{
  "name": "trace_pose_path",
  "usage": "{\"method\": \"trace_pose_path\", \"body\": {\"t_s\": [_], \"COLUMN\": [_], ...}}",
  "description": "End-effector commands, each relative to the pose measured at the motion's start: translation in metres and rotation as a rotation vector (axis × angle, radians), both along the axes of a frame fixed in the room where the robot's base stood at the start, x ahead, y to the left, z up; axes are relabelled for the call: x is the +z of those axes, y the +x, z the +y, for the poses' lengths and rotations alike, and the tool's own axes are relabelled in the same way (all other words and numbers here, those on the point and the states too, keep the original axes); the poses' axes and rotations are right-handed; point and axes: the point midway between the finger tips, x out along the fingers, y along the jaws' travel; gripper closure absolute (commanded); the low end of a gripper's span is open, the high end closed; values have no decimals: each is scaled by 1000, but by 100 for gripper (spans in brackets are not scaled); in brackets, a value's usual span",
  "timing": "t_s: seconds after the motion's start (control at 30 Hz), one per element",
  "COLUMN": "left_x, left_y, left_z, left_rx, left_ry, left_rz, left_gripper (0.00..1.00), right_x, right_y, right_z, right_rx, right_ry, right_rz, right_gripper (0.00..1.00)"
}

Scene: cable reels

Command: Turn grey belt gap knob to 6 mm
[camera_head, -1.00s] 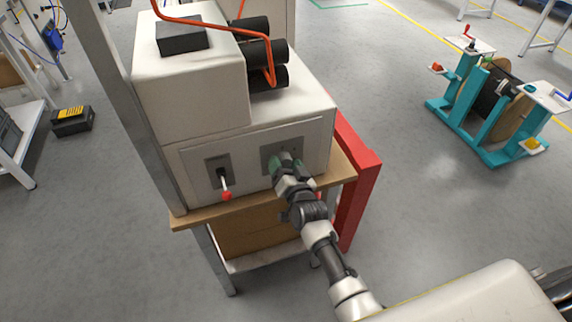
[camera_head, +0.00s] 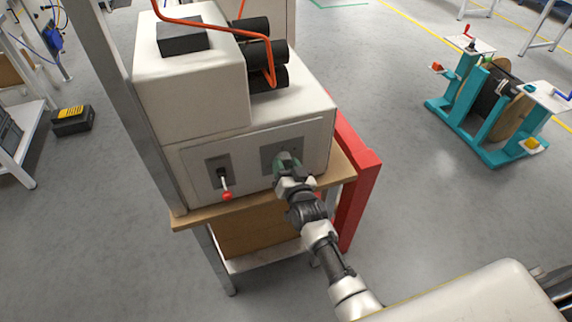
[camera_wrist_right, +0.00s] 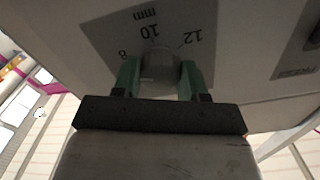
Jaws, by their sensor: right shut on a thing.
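The grey belt gap knob (camera_wrist_right: 159,66) sits on a grey scale plate (camera_wrist_right: 205,22) on the white machine's front. In the right wrist view the plate appears rotated, with the marks 8, 10 and 12 and "mm" showing. My right gripper (camera_wrist_right: 160,80) is shut on the knob, with one green finger on each side. In the head view this gripper (camera_head: 287,163) reaches the plate (camera_head: 270,153) and hides the knob. The knob's pointer and the 6 mm mark cannot be made out. My left gripper is not in view.
A lever with a red ball end (camera_head: 227,195) is left of the plate. The machine (camera_head: 195,100) stands on a wooden-topped bench (camera_head: 190,220), with a red post (camera_head: 358,190) at its right. A teal reel stand (camera_head: 490,140) is further right, with clear floor between.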

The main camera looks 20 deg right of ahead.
Motion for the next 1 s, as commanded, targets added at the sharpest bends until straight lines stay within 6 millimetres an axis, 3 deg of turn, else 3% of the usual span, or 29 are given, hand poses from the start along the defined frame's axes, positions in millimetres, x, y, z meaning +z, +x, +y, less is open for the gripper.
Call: {"method": "trace_pose_path", "body": {"t_s": [0.6, 1.0], "left_x": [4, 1], "left_y": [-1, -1], "left_z": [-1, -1], "left_rx": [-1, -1], "left_ry": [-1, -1], "left_rz": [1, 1], "left_gripper": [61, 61], "right_x": [-1, -1], "right_y": [0, 0], "right_z": [-1, -1], "right_rx": [0, 0], "right_ry": [-562, -808], "right_rz": [-17, -27], "right_gripper": [81, 81]}}
